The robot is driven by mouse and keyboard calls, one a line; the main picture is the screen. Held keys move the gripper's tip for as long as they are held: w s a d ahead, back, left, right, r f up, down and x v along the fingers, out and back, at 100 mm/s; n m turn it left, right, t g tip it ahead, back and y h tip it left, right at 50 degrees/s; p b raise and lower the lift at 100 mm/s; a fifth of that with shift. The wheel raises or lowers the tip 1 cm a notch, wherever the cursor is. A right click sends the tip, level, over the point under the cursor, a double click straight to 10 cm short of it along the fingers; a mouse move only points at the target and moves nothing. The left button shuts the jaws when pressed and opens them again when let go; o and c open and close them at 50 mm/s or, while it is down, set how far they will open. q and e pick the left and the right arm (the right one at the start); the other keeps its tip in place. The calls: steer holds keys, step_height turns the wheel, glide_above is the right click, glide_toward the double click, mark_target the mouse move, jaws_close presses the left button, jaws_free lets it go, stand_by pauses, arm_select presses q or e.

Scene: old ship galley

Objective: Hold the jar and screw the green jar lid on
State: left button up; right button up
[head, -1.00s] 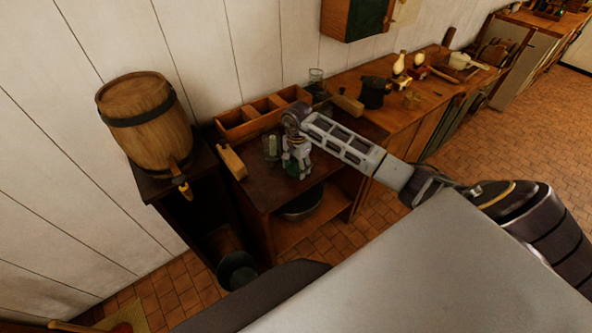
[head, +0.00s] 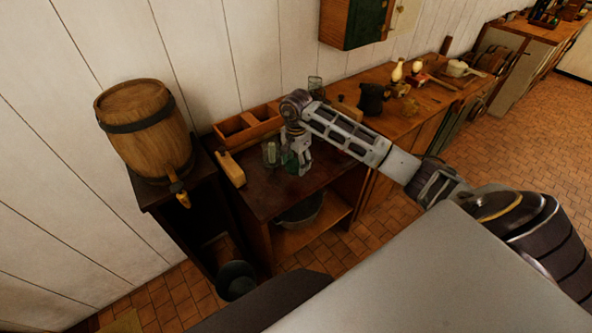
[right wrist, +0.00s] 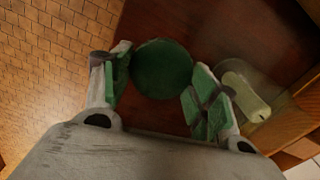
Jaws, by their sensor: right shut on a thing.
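My right gripper (right wrist: 160,85) is shut on the green jar lid (right wrist: 163,68), a round dark-green disc between its green-padded fingers in the right wrist view. In the head view the right gripper (head: 297,163) points down over the dark tabletop; the lid there is mostly hidden by the fingers. A clear glass jar (head: 269,154) with something pale inside stands just left of the gripper. The jar also shows in the right wrist view (right wrist: 264,88), right of the fingers and apart from the lid. My left gripper is not in view.
A wooden compartment box (head: 247,126) lies behind the jar, and a pale wooden block (head: 231,168) lies at the table's left edge. A barrel (head: 146,125) stands further left. A dark jug (head: 371,97) and other galley items crowd the counter at right.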

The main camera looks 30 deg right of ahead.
mark_target(296, 164)
steer(key=shift+r, duration=2)
